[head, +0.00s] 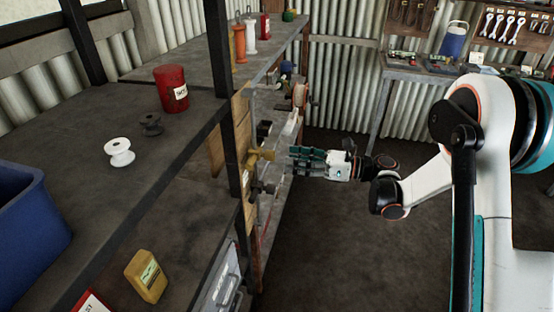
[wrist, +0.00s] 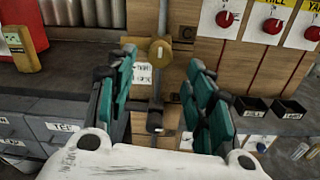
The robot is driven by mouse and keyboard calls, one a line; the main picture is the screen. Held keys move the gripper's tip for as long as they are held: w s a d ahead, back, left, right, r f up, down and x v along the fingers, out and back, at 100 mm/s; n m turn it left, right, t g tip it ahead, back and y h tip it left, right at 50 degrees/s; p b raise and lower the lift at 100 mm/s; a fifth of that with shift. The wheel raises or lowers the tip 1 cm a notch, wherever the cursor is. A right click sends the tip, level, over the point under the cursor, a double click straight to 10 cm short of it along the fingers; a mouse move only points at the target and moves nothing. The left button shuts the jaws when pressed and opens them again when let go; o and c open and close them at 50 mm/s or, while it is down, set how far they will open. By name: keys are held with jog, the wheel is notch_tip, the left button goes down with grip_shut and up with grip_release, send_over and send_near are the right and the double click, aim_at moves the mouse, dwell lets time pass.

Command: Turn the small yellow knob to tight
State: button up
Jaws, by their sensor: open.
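The small yellow knob (wrist: 160,50) is fixed on the wooden panel and shows between and beyond my fingertips in the wrist view. It has a pale mark on its front. In the head view the yellow knob (head: 260,155) sticks out from the panel, just left of my fingertips. My gripper (head: 292,158) points left at it, open and empty, with a small gap. In the wrist view my gripper (wrist: 162,60) has its teal fingers spread on either side of the knob. A white label (wrist: 142,74) sits below left of the knob; its lettering is not clear.
A dark knob (wrist: 155,121) sits below the yellow one. Red dials (wrist: 274,23) line the panel at upper right. Small black bins (wrist: 250,108) are at the right. A bench (head: 95,150) with a red can (head: 171,90) stands at left. The floor (head: 340,240) is clear.

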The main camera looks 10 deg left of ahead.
aim_at(269, 155)
jog(key=a+b, duration=0.1)
jog(key=a, duration=0.5)
jog(key=shift+w, duration=0.15)
jog(key=shift+d, duration=0.1)
jog(key=c, duration=1.1)
